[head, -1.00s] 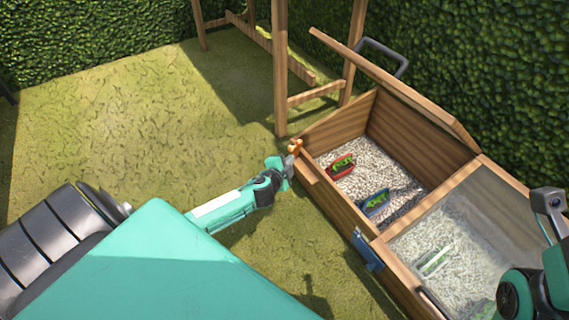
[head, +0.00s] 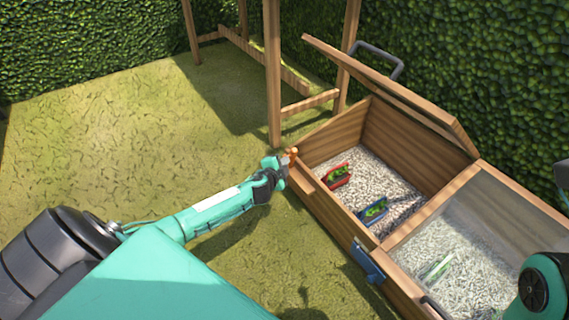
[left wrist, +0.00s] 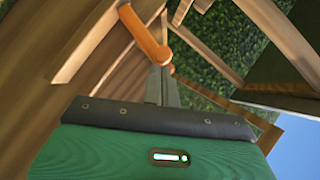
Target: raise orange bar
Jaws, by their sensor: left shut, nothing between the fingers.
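The orange bar (left wrist: 144,36) shows in the left wrist view, just beyond my fingertips and set against the wooden wall of the box. In the head view the orange bar (head: 293,153) is a small spot at the near left corner of the wooden box. My left gripper (head: 286,165) is shut and empty, its tips right at the bar. In the left wrist view its closed fingers (left wrist: 161,75) reach the lower end of the bar; I cannot tell whether they touch. My right gripper is out of the head view; only part of the right arm shows.
The wooden box (head: 322,197) holds pale gravel with a red tray (head: 337,177) and a blue tray (head: 372,211). Its left lid (head: 390,85) stands open; the right glass lid (head: 470,240) is closed. A wooden frame (head: 272,75) stands behind. Grass on the left is clear.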

